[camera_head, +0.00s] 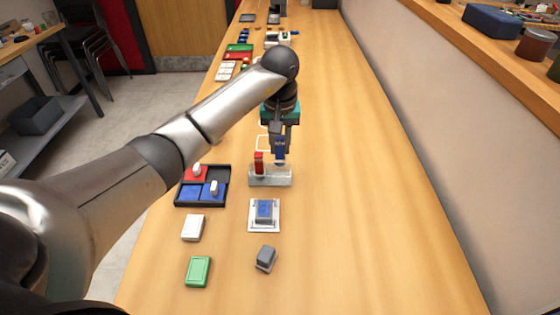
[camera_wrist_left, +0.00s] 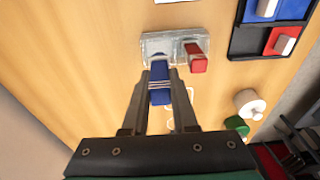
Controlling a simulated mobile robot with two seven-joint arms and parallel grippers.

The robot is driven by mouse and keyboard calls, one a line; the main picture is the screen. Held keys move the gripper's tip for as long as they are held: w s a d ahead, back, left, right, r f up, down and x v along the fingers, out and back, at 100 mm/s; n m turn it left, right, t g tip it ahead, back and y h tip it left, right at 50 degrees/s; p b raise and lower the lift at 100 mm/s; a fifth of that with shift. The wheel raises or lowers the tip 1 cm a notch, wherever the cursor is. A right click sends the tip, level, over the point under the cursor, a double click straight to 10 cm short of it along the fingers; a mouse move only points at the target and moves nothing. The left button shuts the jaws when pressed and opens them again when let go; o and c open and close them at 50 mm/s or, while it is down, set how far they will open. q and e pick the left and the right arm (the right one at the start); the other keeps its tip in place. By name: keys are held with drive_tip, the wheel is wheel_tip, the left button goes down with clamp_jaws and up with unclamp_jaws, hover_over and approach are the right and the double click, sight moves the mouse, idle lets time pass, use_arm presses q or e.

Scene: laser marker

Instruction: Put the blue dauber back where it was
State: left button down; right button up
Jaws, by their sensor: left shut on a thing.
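My left gripper (camera_head: 279,150) is shut on the blue dauber (camera_head: 280,144) and holds it upright at the right part of the pale grey holder (camera_head: 271,180). In the left wrist view, the blue dauber (camera_wrist_left: 160,92) is between the fingers (camera_wrist_left: 159,82), with its far end over or at the holder (camera_wrist_left: 153,44). I cannot tell whether it is seated in it. The red dauber (camera_head: 259,163) stands in the holder's left part in the head view. In the wrist view the red dauber (camera_wrist_left: 196,60) is to the right. My right gripper is not in view.
A black tray (camera_head: 222,173) with red and blue pads stands left of the holder. A blue block on a white plate (camera_head: 264,225), a grey block (camera_head: 266,257), a white box (camera_head: 193,228) and a green box (camera_head: 198,271) lie nearer. The table's right side is clear.

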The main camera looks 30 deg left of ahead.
sight(280, 157)
use_arm(q)
drive_tip(key=shift+f, duration=2.6)
drive_tip(key=shift+b, duration=0.3)
drive_tip(key=shift+f, duration=0.2)
drive_tip(key=c, duration=0.7)
unclamp_jaws()
drive_tip(key=shift+r, duration=0.1)
drive_tip(key=shift+r, duration=0.35)
drive_tip(key=r, duration=0.3)
drive_tip(key=s+r+p, duration=0.1)
drive_tip(key=r, duration=0.7)
drive_tip(key=shift+s+d+r, duration=0.15)
drive_tip(key=shift+d+r, duration=0.05)
drive_tip(key=shift+d, duration=0.1)
